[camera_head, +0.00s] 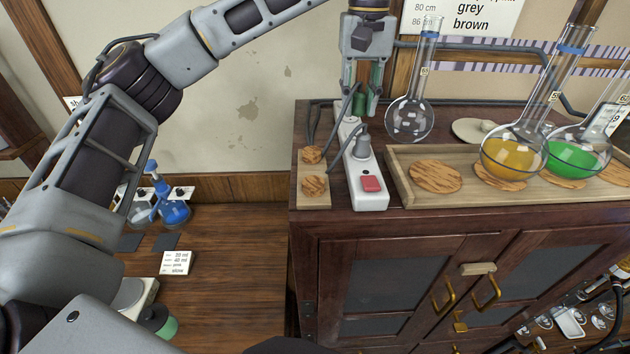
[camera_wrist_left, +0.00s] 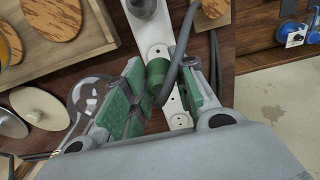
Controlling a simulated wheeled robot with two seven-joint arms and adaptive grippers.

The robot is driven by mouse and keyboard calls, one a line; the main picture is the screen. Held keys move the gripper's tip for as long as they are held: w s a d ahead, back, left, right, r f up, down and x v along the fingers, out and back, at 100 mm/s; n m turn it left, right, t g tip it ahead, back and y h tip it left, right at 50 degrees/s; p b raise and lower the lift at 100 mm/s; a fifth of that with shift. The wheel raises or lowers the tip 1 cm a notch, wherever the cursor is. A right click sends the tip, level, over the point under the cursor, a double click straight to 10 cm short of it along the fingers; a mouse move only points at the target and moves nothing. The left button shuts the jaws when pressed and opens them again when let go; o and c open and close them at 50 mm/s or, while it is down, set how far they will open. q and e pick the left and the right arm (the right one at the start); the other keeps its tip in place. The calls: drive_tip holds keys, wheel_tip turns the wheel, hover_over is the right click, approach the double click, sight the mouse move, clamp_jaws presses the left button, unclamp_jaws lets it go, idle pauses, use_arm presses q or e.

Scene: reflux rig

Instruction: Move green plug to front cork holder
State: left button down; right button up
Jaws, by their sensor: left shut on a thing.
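The green plug (camera_wrist_left: 157,76) is a short green cylinder between the fingers of my left gripper (camera_wrist_left: 160,92) in the left wrist view. It is over the white power strip (camera_wrist_left: 178,108), which has open sockets around it; I cannot tell whether it is seated. In the head view my left gripper (camera_head: 366,98) points down at the back end of the power strip (camera_head: 350,140), its green pads hiding most of the plug. The cork holder is a pale wooden block with a back cork disc (camera_head: 312,155) and a front cork disc (camera_head: 315,184), both bare. My right gripper is not in view.
A grey plug (camera_head: 361,140) with a cable sits in the strip, behind the red switch (camera_head: 371,185). An empty flask (camera_head: 410,115) stands close right of my gripper. A wooden tray (camera_head: 450,200) holds flasks with yellow and green liquid. A cable passes beside my fingers.

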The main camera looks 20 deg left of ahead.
use_arm(q)
drive_tip(key=shift+r+p, duration=0.55)
drive_tip(key=shift+r, duration=0.2)
drive_tip(key=shift+s, duration=0.1)
idle(0.4)
drive_tip(key=shift+s+a+b, duration=0.15)
drive_tip(key=shift+s+b, duration=0.15)
drive_tip(key=shift+s, duration=0.4)
drive_tip(key=shift+s+a+b, duration=0.15)
drive_tip(key=shift+s+b, duration=0.15)
drive_tip(key=shift+s, duration=0.4)
drive_tip(key=s, duration=0.4)
drive_tip(key=s+a, duration=0.1)
drive_tip(key=s, duration=0.3)
drive_tip(key=s+a+b, duration=0.1)
drive_tip(key=s, duration=0.4)
drive_tip(key=shift+s+a+f, duration=0.1)
drive_tip(key=shift+a+f, duration=0.15)
drive_tip(key=shift+f+b, duration=1.55)
drive_tip(key=shift+f, duration=0.6)
